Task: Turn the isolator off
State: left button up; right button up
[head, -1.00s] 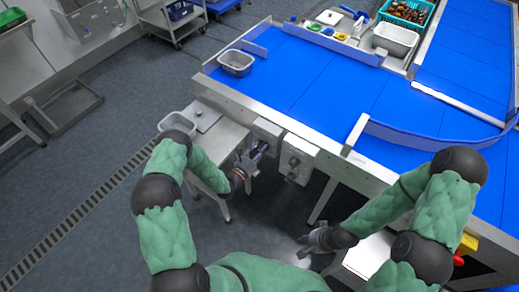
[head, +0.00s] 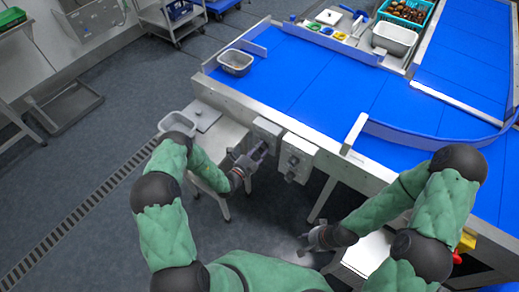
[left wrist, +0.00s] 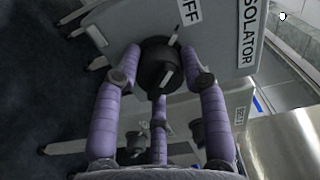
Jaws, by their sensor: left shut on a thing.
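The isolator is a grey box (head: 267,131) on the side of the conveyor frame in the head view. In the left wrist view its grey face (left wrist: 218,28) carries the labels OFF and ISOLATOR, and a round black knob (left wrist: 158,64) with a lighter pointer bar stands out from it. My left gripper (head: 258,150) is at this box, and its purple fingers (left wrist: 160,76) are shut on the knob from both sides. My right gripper (head: 304,244) hangs low, away from the boxes; its finger opening is too small to judge.
A second grey box (head: 298,156) with controls sits just right of the isolator. A label reading BELT (left wrist: 240,115) shows beside it in the wrist view. The blue conveyor (head: 300,75) lies above, and a small steel table (head: 222,138) stands left of the isolator.

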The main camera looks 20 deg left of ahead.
pick_arm(q)
jog(key=shift+w+a+r+n, duration=0.2)
jog(key=shift+w+a+n, duration=0.15)
jog(key=shift+a+n, duration=0.25)
jog(key=o, duration=1.1)
jog(key=shift+c, duration=0.2)
jog(key=shift+o, duration=0.4)
jog(key=shift+f, duration=0.15)
jog(key=shift+s+d, duration=0.2)
jog(key=shift+d, duration=0.05)
jog(key=shift+s+f, duration=0.1)
jog(key=v, duration=1.1)
jog(key=shift+s+a, duration=0.15)
jog(key=shift+s, duration=0.25)
